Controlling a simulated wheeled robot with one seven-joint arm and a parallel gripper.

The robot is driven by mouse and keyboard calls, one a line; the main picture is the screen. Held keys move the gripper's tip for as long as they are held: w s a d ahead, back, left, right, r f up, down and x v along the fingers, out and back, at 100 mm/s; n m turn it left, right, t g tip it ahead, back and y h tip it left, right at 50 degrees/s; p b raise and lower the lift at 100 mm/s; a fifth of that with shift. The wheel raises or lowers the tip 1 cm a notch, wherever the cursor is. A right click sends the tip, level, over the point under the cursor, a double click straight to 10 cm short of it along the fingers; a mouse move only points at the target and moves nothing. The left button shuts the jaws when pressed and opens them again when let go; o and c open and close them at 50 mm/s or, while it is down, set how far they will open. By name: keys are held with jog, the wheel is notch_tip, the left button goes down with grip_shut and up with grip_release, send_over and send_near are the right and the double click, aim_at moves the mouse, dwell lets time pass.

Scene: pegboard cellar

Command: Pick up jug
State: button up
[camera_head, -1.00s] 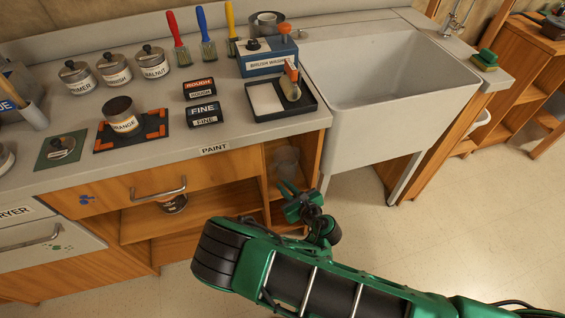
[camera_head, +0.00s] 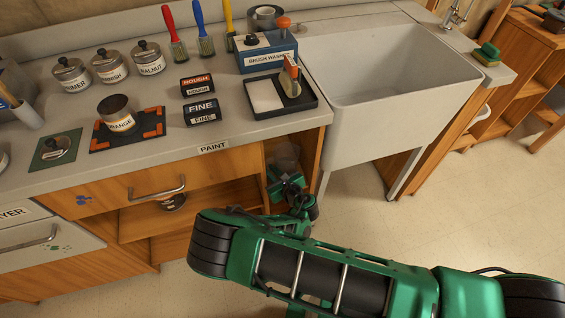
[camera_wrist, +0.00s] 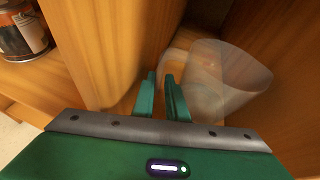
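The jug (camera_wrist: 232,80) is a clear, see-through vessel standing in the open compartment under the right end of the counter. Its handle faces left toward my fingers in the wrist view. In the head view the jug (camera_head: 286,158) is faint and partly hidden behind my gripper (camera_head: 284,184). In the wrist view my gripper (camera_wrist: 163,92) has its two green fingers apart with a narrow gap between them. The fingertips are close to the handle; I cannot tell whether they touch it or whether it lies between them.
Wooden panels wall the compartment closely on both sides. A labelled can (camera_wrist: 22,32) stands on the shelf left of the divider (camera_wrist: 105,50). Above is the counter (camera_head: 225,134), with a sink (camera_head: 400,115) to the right. The floor (camera_head: 470,215) is clear at right.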

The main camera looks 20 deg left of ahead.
jog(key=shift+s+a, duration=0.1)
jog(key=shift+c, duration=0.2)
grip_shut()
jog(key=shift+r, duration=0.2)
